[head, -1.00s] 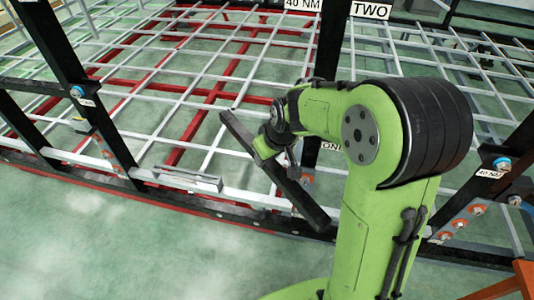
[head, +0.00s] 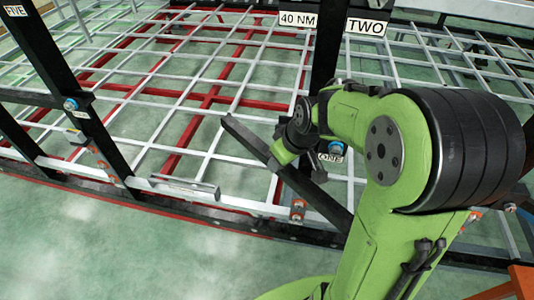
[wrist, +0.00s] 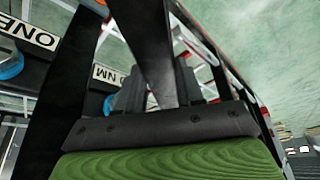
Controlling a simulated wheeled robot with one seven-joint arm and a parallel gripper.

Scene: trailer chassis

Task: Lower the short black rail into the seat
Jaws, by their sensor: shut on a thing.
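The short black rail (head: 246,137) is held in the air in front of the chassis, slanting from upper left to lower right in the head view. My gripper (head: 279,160) is shut on it near its middle. In the wrist view, the rail (wrist: 146,45) runs between the dark fingers of my gripper (wrist: 158,88). My arm hides part of the rail's lower right end. A grey channel-shaped bracket (head: 185,189) sits on the chassis's lower front bar, left of the rail. I cannot tell whether this is the seat.
A black upright with "40 NM" and "TWO" labels (head: 367,27) stands just behind my gripper, with a bolt and "ONE" label (head: 331,158) low on it. Another black post (head: 45,60) stands at left. Green floor (head: 110,245) in front is clear.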

